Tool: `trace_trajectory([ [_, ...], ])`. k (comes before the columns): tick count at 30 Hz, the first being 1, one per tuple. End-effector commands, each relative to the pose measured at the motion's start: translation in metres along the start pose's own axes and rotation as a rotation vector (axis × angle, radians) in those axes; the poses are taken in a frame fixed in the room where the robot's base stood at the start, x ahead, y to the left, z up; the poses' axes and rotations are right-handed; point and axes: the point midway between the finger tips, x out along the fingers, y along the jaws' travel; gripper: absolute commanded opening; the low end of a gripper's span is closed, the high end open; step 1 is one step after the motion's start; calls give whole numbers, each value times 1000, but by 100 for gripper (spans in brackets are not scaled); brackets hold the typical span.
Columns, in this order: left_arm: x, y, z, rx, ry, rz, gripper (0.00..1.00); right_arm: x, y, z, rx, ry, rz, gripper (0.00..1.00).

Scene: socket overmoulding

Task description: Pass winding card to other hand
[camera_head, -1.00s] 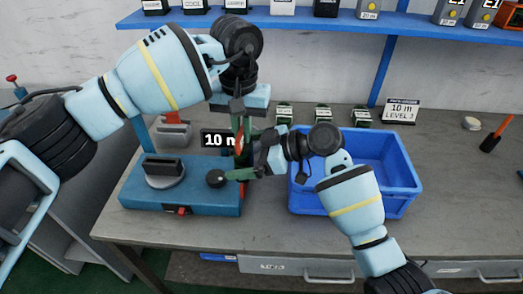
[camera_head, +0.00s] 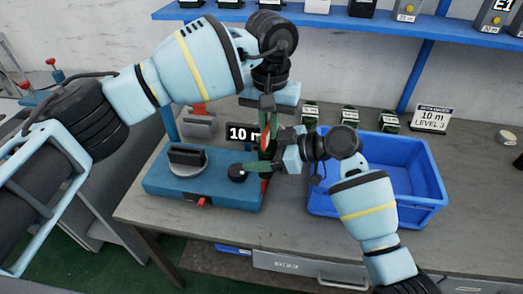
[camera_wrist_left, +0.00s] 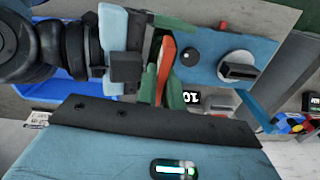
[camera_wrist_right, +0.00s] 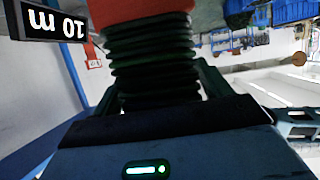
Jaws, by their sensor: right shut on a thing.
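The winding card shows as a thin red-orange piece (camera_head: 264,186) upright between my two grippers; the left wrist view shows it edge-on (camera_wrist_left: 165,60). My right gripper (camera_head: 262,162) comes in from the right and is shut on the card. In the right wrist view its red part (camera_wrist_right: 140,12) and a dark ribbed winding (camera_wrist_right: 150,65) fill the space ahead. My left gripper (camera_head: 268,118) points down from above, its green fingers on either side of the card's upper part. Whether those fingers press on the card is hidden.
A blue winding station (camera_head: 205,190) with a dark knob lies under the grippers, a "10 m" display (camera_head: 243,133) behind it. A blue bin (camera_head: 425,212) stands close to my right arm. A "10 m level" sign (camera_head: 432,118) is at the back.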

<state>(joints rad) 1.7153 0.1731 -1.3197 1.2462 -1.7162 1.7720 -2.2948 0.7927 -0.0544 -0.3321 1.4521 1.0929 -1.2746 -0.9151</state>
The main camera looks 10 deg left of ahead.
Motion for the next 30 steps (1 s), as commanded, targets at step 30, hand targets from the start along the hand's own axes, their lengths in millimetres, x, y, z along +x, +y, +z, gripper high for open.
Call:
trace_trajectory([
  [30,-54,3,0,5,8,4,34,1,-1,-1,-1,0,-2,44],
])
